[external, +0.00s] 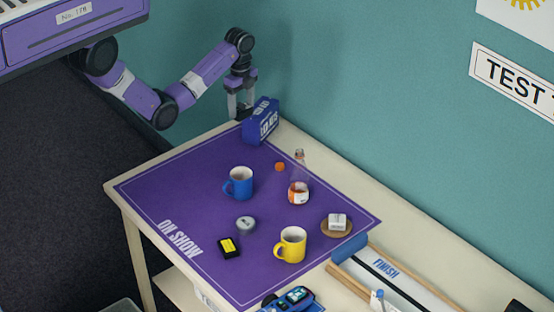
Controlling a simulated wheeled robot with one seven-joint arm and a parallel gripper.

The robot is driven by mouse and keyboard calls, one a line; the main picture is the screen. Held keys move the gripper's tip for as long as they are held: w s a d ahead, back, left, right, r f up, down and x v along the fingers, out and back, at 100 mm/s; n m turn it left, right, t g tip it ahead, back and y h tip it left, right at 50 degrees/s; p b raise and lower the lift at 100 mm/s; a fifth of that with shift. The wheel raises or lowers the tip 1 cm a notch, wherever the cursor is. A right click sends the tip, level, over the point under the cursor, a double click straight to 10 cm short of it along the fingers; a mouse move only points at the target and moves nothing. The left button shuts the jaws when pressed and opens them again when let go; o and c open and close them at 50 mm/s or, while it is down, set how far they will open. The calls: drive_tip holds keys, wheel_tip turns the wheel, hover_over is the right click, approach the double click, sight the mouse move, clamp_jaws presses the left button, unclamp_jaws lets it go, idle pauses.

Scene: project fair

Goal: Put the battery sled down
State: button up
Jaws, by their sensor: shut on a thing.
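I cannot tell whether the sled touches the table. The purple mat (190,205) marked "ON SHOW" covers much of the table (412,245).
On the mat are a blue mug (239,183), a glass bottle (298,192), an orange cap (280,167), a grey round item (245,223), a black-and-yellow device (229,248), a yellow mug (291,245) and a white block (337,221) on a coaster. The mat's left part is clear.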

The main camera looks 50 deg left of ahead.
drive_tip(key=n, duration=0.4)
drive_tip(key=shift+w+a, duration=0.15)
drive_tip(key=shift+a, duration=0.05)
drive_tip(key=n, duration=0.2)
drive_tip(key=f+n, duration=0.1)
drive_tip(key=shift+d+f+n+b, duration=0.1)
drive_tip(key=shift+f+n+b, duration=0.1)
drive_tip(key=shift+n+b, duration=0.2)
drive_tip(key=s+d+f+n+b, duration=0.2)
drive_tip(key=d+f+n+b, duration=0.4)
drive_tip(key=f+n, duration=0.3)
drive_tip(key=shift+s+f, duration=0.25)
drive_tip(key=shift+f, duration=0.65)
drive_tip(key=shift+d, duration=0.1)
